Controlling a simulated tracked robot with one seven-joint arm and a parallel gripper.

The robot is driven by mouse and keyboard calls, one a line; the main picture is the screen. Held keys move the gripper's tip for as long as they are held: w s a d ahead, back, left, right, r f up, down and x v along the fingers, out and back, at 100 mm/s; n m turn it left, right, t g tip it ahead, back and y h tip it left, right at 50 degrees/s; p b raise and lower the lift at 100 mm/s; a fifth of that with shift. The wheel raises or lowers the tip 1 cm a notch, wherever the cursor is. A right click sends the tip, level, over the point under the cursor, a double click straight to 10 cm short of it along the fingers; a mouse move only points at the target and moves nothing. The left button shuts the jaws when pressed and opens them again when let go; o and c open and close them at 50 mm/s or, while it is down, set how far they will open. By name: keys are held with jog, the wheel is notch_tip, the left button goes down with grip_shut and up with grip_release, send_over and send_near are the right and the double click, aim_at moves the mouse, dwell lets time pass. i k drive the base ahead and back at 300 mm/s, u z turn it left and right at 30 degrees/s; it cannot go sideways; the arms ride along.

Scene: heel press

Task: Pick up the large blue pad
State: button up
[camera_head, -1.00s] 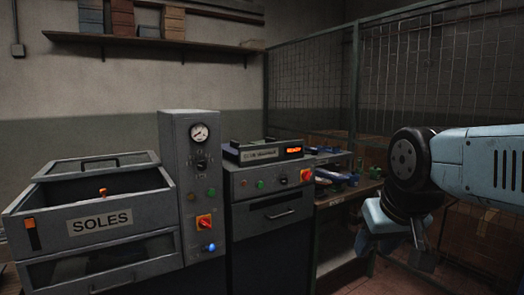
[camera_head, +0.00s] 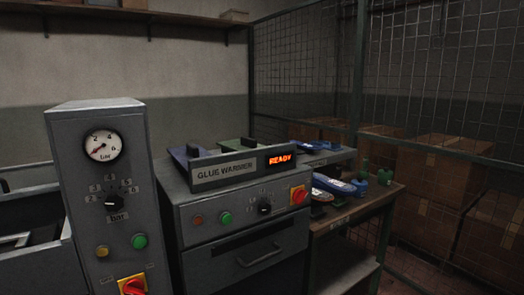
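A dark blue flat piece (camera_head: 186,155) with a black handle lies at the left on top of the glue warmer (camera_head: 212,176). It looks like a blue pad; the warmer's front panel hides its lower part. A green flat piece (camera_head: 228,151) with a similar handle lies to its right. More blue items (camera_head: 316,146) rest on the bench to the right, and I cannot tell whether one of them is a pad. My gripper is not in view now.
A grey gauge column (camera_head: 108,190) stands close at left. The wooden bench (camera_head: 350,212) carries a blue-and-white shoe-like item (camera_head: 335,186) and small bottles (camera_head: 384,177). Mesh fencing and cardboard boxes (camera_head: 440,165) stand behind and right.

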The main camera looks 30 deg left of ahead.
aim_at(180, 155)
jog(key=u, duration=0.05)
jog(key=i, duration=1.15)
jog(key=u, duration=0.9)
jog(key=i, duration=0.65)
jog(key=u, duration=0.5)
jog(key=k, duration=0.9)
jog(key=u, duration=0.25)
jog(key=i, duration=0.9)
jog(key=z, duration=0.45)
